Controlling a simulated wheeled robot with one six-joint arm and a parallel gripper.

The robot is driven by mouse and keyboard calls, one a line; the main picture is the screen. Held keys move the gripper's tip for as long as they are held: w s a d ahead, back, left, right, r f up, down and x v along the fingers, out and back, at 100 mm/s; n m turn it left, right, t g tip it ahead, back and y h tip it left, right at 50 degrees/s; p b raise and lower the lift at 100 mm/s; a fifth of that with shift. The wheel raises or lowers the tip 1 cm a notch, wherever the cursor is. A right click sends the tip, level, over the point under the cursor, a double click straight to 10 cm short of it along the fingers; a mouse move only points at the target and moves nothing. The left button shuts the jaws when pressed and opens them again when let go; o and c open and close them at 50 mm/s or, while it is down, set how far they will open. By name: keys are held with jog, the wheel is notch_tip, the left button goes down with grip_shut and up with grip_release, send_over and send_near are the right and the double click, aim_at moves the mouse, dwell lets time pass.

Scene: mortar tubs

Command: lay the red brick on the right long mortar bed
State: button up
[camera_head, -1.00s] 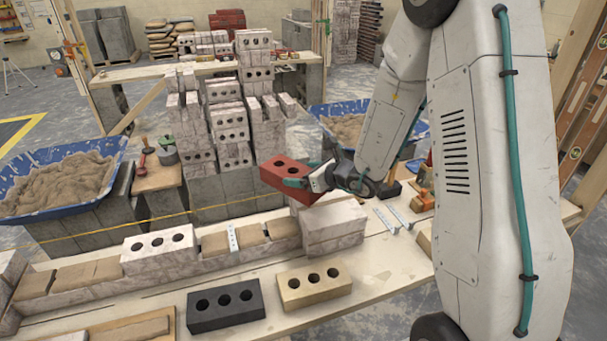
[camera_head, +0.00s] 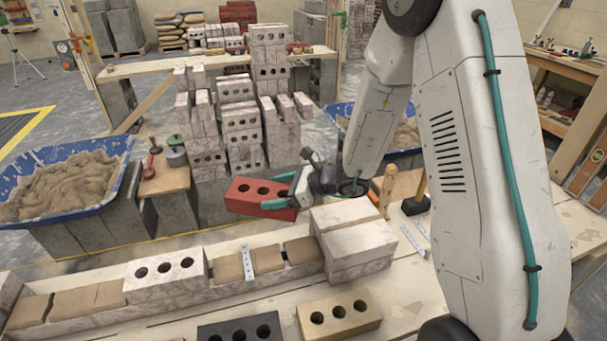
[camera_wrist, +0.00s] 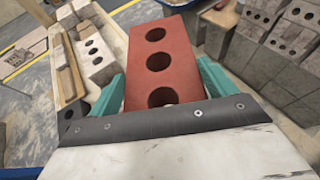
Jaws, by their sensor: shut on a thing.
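The red brick (camera_head: 250,204), with three holes in its top, is held roughly level above and behind the low wall. My gripper (camera_head: 282,191) is shut on its right end; in the wrist view the teal fingers grip both sides of the red brick (camera_wrist: 186,62). The right long mortar bed (camera_head: 228,268) lies on the wall between the white holed brick and a short mortar patch (camera_head: 301,250). A metal strip (camera_head: 248,264) lies across this long bed. The brick is apart from the bed, up and behind it.
The white holed brick (camera_head: 166,275) sits left of the bed, and stacked pale blocks (camera_head: 353,240) rise at its right end. A black brick (camera_head: 240,332) and a tan brick (camera_head: 339,314) lie in front. A blue mortar tub (camera_head: 65,185) stands at the left.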

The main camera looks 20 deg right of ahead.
jog(key=s+a+f+n+g+y, duration=0.2)
jog(key=s+a+f+n+g, duration=0.1)
jog(key=s+a+n+g, duration=0.4)
jog(key=shift+m, duration=0.7)
jog(key=shift+s+a+f, duration=0.1)
jog(key=shift+a+f, duration=0.05)
jog(key=shift+f, duration=1.3)
jog(key=shift+a+f, duration=0.15)
jog(key=shift+f, duration=1.25)
jog(key=shift+f, duration=0.4)
jog(key=o, duration=1.9)
jog(key=shift+f, duration=0.1)
